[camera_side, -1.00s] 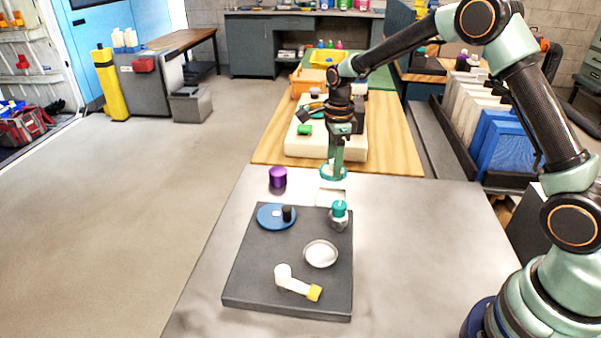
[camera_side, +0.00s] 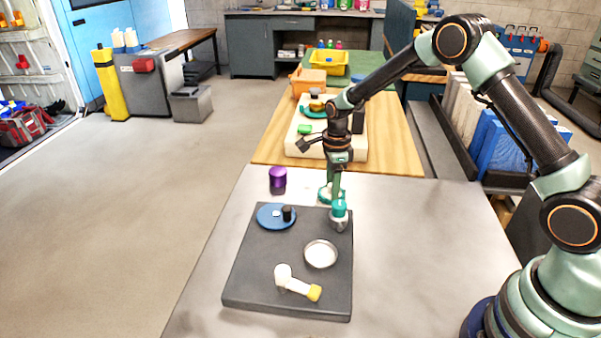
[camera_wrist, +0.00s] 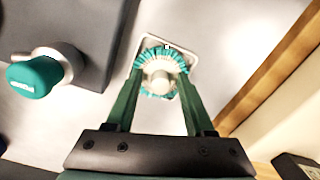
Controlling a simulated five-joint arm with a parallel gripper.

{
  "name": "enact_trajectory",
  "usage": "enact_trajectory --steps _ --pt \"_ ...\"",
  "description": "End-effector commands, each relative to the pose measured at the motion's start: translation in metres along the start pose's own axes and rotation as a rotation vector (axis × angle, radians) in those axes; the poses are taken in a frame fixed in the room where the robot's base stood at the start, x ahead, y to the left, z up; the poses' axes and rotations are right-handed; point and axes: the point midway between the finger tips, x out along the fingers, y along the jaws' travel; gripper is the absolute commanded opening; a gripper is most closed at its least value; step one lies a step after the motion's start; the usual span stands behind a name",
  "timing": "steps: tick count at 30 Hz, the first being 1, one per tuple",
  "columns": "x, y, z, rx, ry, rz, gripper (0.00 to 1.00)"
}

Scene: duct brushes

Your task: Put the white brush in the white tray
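The white brush (camera_wrist: 160,79) has a pale round middle and a ring of teal bristles. My gripper (camera_wrist: 160,76) has its two green fingers shut on its middle. In the side view, my gripper (camera_side: 333,188) points straight down at the back of the grey table, with the brush's teal ring (camera_side: 328,195) at its fingertips. The white tray (camera_wrist: 188,47) shows as a pale rounded square under the brush in the wrist view; the brush hides most of it. I cannot tell whether the brush touches the tray.
A teal-capped metal piece (camera_side: 339,211) stands close to my gripper on the dark board (camera_side: 245,277). The board also holds a blue dish (camera_side: 268,222), a silver dish (camera_side: 321,255) and a white-and-yellow piece (camera_side: 297,285). A purple cylinder (camera_side: 278,177) stands behind.

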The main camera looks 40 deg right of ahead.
Motion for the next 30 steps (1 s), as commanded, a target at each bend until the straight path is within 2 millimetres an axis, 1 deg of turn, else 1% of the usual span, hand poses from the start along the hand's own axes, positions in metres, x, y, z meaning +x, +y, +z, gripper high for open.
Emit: enact_trajectory --steps 1,2,11,14,17,20,27,30 --pt "0.0 0.0 0.0 0.0 0.0 0.0 0.72" --pt "0.0 0.0 0.0 0.0 0.0 0.0 0.83" --pt "-0.001 0.0 0.0 0.0 0.0 0.0 0.83" --pt "-0.005 0.0 0.0 0.0 0.0 0.0 0.83" --pt "-0.016 -0.001 0.0 0.0 -0.001 -0.003 0.83" --pt "-0.035 -0.001 0.0 0.0 -0.002 -0.004 0.83" --pt "-0.084 -0.001 0.0 0.0 -0.002 -0.004 0.83" --pt "-0.101 -0.001 0.0 0.0 -0.002 -0.004 0.83"
